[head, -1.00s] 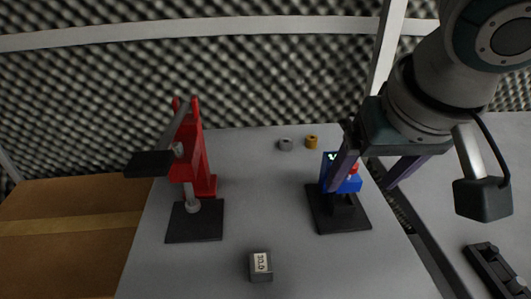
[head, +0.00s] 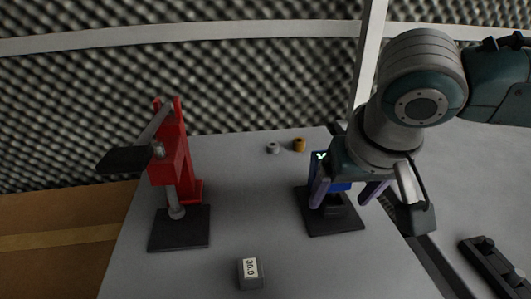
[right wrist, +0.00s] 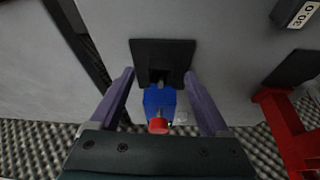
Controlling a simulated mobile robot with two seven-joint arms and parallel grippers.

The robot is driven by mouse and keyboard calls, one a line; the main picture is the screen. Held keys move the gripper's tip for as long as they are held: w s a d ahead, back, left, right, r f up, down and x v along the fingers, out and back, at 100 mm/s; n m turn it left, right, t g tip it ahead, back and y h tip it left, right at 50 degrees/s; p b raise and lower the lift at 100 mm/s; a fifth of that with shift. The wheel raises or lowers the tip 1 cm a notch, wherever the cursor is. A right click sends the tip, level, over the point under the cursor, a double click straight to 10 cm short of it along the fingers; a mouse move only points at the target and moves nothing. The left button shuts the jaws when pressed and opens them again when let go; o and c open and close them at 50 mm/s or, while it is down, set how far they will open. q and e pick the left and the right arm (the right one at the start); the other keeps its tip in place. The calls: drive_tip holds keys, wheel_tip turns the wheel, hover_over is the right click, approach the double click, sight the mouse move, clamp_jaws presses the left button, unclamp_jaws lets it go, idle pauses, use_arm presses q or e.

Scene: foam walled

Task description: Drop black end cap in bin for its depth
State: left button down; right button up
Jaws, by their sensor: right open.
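My right gripper (head: 344,200) is open, with its two purple fingers on either side of a blue gauge (head: 342,187) on a black base plate (head: 335,226). In the right wrist view, the blue gauge (right wrist: 160,102) with a red knob (right wrist: 158,126) lies between the spread fingers. A dark part (right wrist: 157,76) sits in front of the gauge on its plate; I cannot tell whether it is the black end cap or part of the stand. A small green mark shows on the gauge's display. No bin is recognisable. My left gripper is out of view.
A red lever press (head: 170,160) stands at the left on a black plate (head: 180,232). A grey block marked 30.0 (head: 250,273) lies near the front. A grey ring (head: 273,148) and an orange ring (head: 299,145) sit at the back. The table's middle is clear.

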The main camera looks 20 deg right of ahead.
sight(332, 205)
drive_tip(key=shift+b+x, duration=0.3)
drive_tip(key=shift+x, duration=0.95)
drive_tip(key=shift+c, duration=0.2)
clamp_jaws()
